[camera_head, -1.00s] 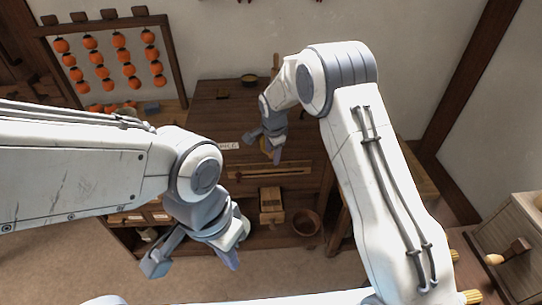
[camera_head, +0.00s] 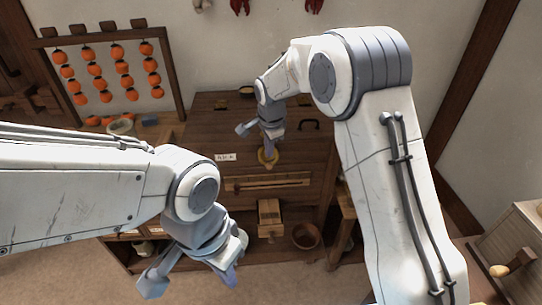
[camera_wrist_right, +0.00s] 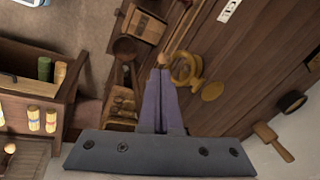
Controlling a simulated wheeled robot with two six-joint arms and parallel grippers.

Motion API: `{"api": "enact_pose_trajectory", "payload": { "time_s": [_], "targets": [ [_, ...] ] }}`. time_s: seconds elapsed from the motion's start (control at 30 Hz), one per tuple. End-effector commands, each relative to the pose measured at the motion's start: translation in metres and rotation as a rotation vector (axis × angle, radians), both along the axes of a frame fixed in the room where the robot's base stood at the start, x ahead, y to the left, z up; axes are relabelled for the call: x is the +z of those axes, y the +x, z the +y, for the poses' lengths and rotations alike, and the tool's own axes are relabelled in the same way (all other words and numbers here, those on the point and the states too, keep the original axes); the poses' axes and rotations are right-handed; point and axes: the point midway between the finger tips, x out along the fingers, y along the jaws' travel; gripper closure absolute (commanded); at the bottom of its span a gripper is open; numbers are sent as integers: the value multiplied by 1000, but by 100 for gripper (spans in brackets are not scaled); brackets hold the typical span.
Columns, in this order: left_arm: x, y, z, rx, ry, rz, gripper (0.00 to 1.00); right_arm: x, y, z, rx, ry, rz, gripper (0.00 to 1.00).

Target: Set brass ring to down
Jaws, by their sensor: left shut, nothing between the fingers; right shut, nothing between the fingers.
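The brass ring (camera_head: 268,160) shows on the dark wooden cabinet front, below my right gripper (camera_head: 271,148), which partly covers it. In the right wrist view the ring (camera_wrist_right: 186,70) lies just right of my shut fingers (camera_wrist_right: 160,72), with a round brass disc (camera_wrist_right: 213,91) beside it. Whether the fingertips touch the ring I cannot tell. My right gripper is shut and empty. My left gripper (camera_head: 230,279) is shut and empty, low at the left, away from the ring.
A white label (camera_head: 225,157) is left of the ring, and a long slatted wooden piece (camera_head: 268,182) is below it. A wooden box (camera_head: 269,214) and a bowl (camera_head: 306,236) stand lower down. A rack of orange lanterns (camera_head: 105,72) is at the left.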

Motion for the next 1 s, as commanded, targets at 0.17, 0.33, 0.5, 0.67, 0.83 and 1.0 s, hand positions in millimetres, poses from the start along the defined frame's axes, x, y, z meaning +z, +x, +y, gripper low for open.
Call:
{"api": "enact_pose_trajectory", "payload": {
  "time_s": [0.17,0.33,0.5,0.67,0.83,1.0],
  "targets": [
    [12,0,0,0,0,0,100,-45,2,4,6,54,-100,100],
    [22,0,0,1,0,0,100,-83,-5,6,5,122,-241,100],
    [30,0,0,1,0,0,100,-104,-18,2,-15,181,-361,100],
    [39,0,0,1,0,0,100,-113,-36,-5,-49,239,-479,100],
    [50,0,0,2,0,0,100,-107,-68,-19,-96,312,-628,100],
    [59,0,0,2,0,0,100,-83,-101,-33,-135,376,-773,100]
  ]
}}
